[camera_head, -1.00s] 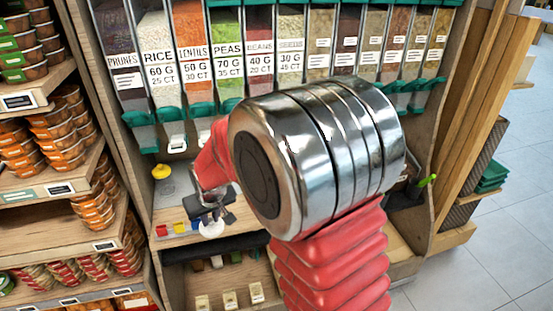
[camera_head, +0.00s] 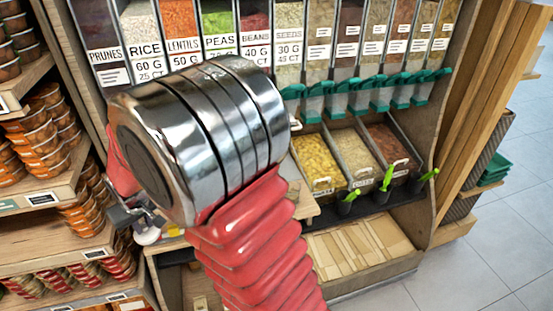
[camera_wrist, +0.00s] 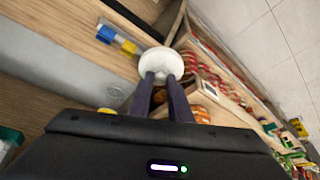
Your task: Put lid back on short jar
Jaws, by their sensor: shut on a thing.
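My gripper (camera_wrist: 161,80) is shut on a round white lid (camera_wrist: 161,62), which sits at the fingertips in the wrist view. In the head view the white lid (camera_head: 146,236) shows small at the lower left, below my gripper (camera_head: 130,216), and my arm's large metal joint covers much of the area beside it. I cannot make out the short jar in either view.
In the wrist view, a blue block (camera_wrist: 106,34) and a yellow block (camera_wrist: 128,47) lie on the wooden counter. Packed shelves stand at the left. Bulk bins with green scoops (camera_head: 345,200) and dispensers line the back. Open floor lies at right.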

